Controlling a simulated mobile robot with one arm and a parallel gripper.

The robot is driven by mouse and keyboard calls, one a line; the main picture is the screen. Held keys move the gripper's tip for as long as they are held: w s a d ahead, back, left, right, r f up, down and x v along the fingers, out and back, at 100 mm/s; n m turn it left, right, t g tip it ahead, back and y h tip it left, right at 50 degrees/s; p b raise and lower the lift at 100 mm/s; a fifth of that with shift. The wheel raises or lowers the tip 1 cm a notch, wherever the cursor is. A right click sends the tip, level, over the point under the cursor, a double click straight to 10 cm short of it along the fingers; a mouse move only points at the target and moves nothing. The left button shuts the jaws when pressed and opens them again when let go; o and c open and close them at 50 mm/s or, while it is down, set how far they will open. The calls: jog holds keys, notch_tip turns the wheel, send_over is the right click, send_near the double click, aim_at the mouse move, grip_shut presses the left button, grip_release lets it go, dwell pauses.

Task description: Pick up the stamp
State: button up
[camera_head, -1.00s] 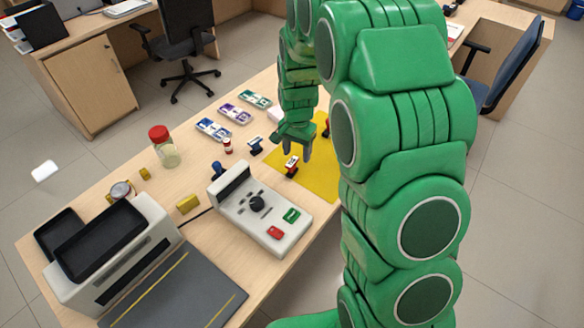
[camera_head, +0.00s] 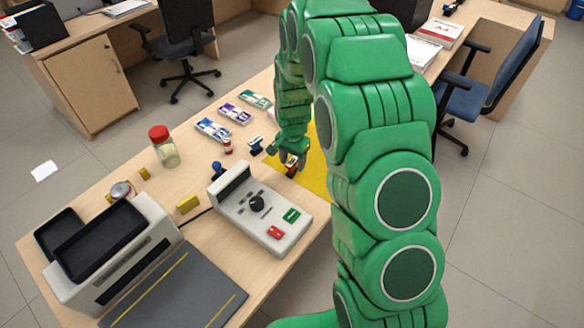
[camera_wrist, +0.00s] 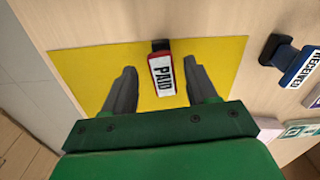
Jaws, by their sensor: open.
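The stamp (camera_wrist: 163,75) has a red and white head marked PAID and a dark handle. My gripper (camera_wrist: 160,82) is open, with one grey finger on each side of the stamp and a gap on both sides. In the head view my gripper (camera_head: 291,158) is over the stamp (camera_head: 291,169), which is partly hidden by the fingers. The mat (camera_head: 318,180) is partly hidden by my arm.
In the head view, a grey device (camera_head: 262,215) with buttons stands nearby.

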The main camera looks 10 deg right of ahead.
aim_at(292, 162)
jog(key=shift+w+a+f, duration=0.1)
jog(key=shift+w+f, duration=0.05)
jog(key=shift+f, duration=0.8)
jog(key=shift+w+f, duration=0.1)
jog(key=shift+f, duration=0.8)
jog(key=c, duration=1.1)
jog(key=shift+o, duration=0.2)
jog(key=shift+r, duration=0.2)
